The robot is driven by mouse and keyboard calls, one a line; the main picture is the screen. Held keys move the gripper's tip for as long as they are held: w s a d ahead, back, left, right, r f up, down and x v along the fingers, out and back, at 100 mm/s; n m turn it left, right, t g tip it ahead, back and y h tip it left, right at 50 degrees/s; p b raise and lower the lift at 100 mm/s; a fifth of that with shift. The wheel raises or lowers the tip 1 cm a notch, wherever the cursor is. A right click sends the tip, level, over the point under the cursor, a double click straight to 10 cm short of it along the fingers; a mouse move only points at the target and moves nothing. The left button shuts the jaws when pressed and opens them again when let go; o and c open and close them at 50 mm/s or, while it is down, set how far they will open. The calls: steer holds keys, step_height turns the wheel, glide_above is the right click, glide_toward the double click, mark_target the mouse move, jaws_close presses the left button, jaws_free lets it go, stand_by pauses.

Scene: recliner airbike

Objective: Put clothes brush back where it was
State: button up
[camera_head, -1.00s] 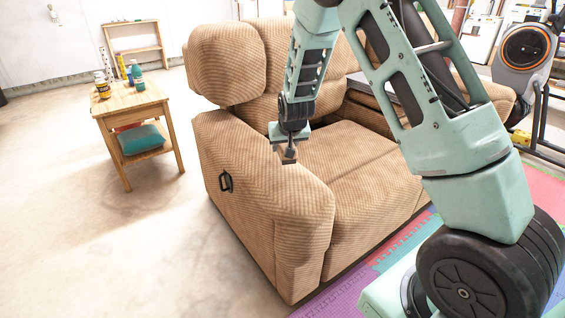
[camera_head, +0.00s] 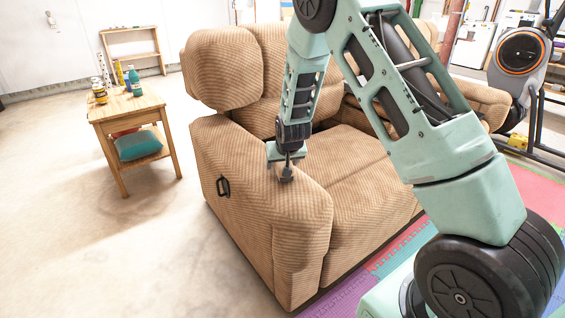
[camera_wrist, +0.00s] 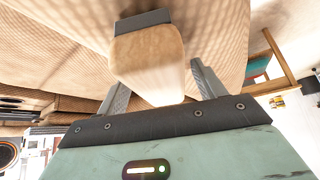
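The clothes brush (camera_wrist: 148,58) is a tan block with a dark grey bristle end. In the head view my gripper (camera_head: 287,160) points down over the near armrest of the brown recliner (camera_head: 262,185). The brush shows small and dark (camera_head: 286,175) below it, at the top of the armrest. I cannot tell whether the brush touches the fabric.
A wooden side table (camera_head: 130,104) with bottles on top and a teal cushion (camera_head: 138,145) below stands at the left. A wooden shelf (camera_head: 132,48) is behind it. An exercise bike (camera_head: 522,50) stands at the far right. Bare floor lies left of the recliner.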

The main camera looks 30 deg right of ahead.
steer(key=shift+r, duration=0.3)
steer(key=p+v, duration=0.2)
steer(key=v, duration=1)
steer(key=s+a+r+n+g+y, duration=0.1)
steer(key=s+a+r+n+y, duration=0.1)
steer(key=s+a, duration=0.6)
steer(key=s+a+r+n+g+y, duration=0.2)
steer(key=s+a+n, duration=0.15)
steer(key=a, duration=0.85)
steer(key=s+a+r+n+g, duration=0.1)
steer(key=s+a+n, duration=0.2)
steer(key=s, duration=0.8)
steer(key=s+a+r+n+g+h, duration=0.1)
steer(key=s+a+n+g, duration=0.1)
steer(key=s, duration=0.8)
steer(key=shift+s+a+r+n, duration=0.25)
steer(key=shift+s+a+n, duration=0.15)
steer(key=shift+a+n, duration=0.3)
